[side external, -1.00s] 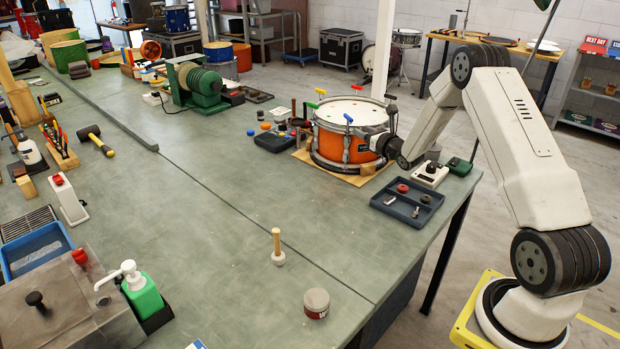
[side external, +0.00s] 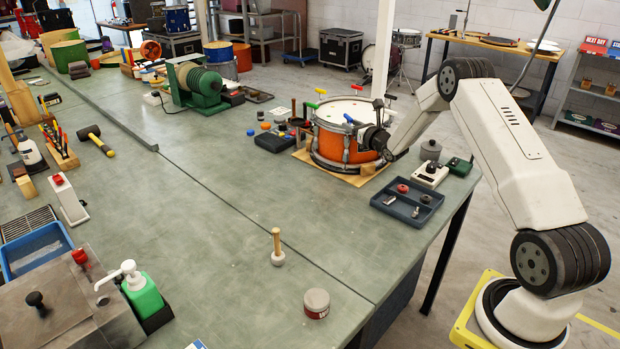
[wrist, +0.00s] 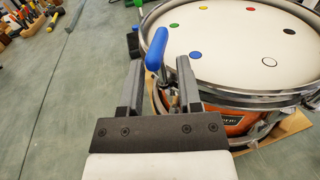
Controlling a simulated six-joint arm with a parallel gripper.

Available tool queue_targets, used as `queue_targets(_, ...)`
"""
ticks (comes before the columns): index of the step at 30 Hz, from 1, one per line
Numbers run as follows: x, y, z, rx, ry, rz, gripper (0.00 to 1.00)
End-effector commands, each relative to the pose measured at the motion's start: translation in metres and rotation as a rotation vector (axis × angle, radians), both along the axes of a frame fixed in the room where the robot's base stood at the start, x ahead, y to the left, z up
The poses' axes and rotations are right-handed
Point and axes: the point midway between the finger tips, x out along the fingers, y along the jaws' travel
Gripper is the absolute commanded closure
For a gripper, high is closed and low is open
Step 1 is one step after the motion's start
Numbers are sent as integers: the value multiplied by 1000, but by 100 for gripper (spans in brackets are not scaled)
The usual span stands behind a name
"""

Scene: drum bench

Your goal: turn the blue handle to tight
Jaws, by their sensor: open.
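The orange drum (side external: 329,147) stands on a wooden board with a white head and metal hoop. The blue handle (wrist: 155,43) rises at the near rim, upright and slightly tilted in the wrist view. It also shows in the side view (side external: 348,118) at the drum's near edge. My gripper (wrist: 160,68) is open, one finger on each side of the blue handle's rod; I cannot tell whether either finger touches it. In the side view my gripper (side external: 368,130) is at the drum's right side, partly hiding the drum's wall.
A dark tray (side external: 408,208) with small parts and a white device (side external: 430,174) lie right of the drum.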

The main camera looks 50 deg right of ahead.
Motion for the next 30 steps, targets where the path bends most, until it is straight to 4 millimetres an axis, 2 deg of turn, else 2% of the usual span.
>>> queue_targets(9, 20, -5, -1, 1, 1, 0, 56)
queue_targets(22, 24, -6, 0, 1, 1, 0, 56)
queue_targets(26, 24, -6, 0, 1, 1, -1, 98)
queue_targets(30, 23, -7, 0, 1, 1, -1, 100)
